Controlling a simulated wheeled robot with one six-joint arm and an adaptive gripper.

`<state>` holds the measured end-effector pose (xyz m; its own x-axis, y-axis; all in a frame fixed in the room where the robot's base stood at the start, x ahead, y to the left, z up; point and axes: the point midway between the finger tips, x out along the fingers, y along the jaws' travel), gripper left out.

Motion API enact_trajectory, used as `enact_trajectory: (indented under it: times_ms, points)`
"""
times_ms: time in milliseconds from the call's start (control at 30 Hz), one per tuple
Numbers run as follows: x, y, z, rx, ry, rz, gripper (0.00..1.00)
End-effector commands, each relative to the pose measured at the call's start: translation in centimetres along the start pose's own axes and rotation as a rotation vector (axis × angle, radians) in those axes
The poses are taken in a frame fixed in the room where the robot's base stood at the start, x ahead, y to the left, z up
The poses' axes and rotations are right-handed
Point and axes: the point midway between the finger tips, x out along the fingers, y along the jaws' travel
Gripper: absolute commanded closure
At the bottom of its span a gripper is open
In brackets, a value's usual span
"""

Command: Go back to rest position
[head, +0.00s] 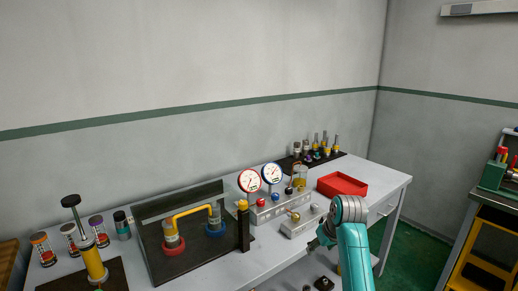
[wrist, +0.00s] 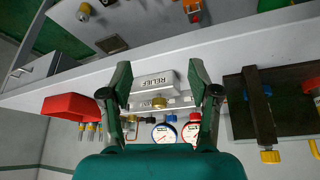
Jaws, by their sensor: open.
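My gripper (wrist: 160,92) is open and empty in the wrist view, its two dark green fingers spread apart. Beyond the fingers, a grey block marked RELIEF (wrist: 153,83) with a brass knob shows in the gap between them. In the head view my teal arm rises at the lower right, and my gripper (head: 318,243) is near the front of the bench, beside the grey block (head: 298,227). I cannot tell from these views how far the fingers are from the block.
The bench (head: 385,187) holds a red tray (head: 342,185), a red gauge (head: 249,181), a blue gauge (head: 272,173) and a black rig with a yellow pipe (head: 193,210). Several jars and a yellow pump (head: 94,262) stand at left. A second bench (head: 459,232) is at right.

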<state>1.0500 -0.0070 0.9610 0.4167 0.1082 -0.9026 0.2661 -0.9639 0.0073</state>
Motion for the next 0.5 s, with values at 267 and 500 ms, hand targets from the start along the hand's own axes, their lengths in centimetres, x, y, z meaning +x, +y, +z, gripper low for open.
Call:
enact_trajectory:
  times_ms: [267,500]
  points:
    - [5.5,-1.0,5.4,0.029,0.055,0.020,0.39]
    - [10.8,-2.6,13.1,0.064,0.139,0.051,0.39]
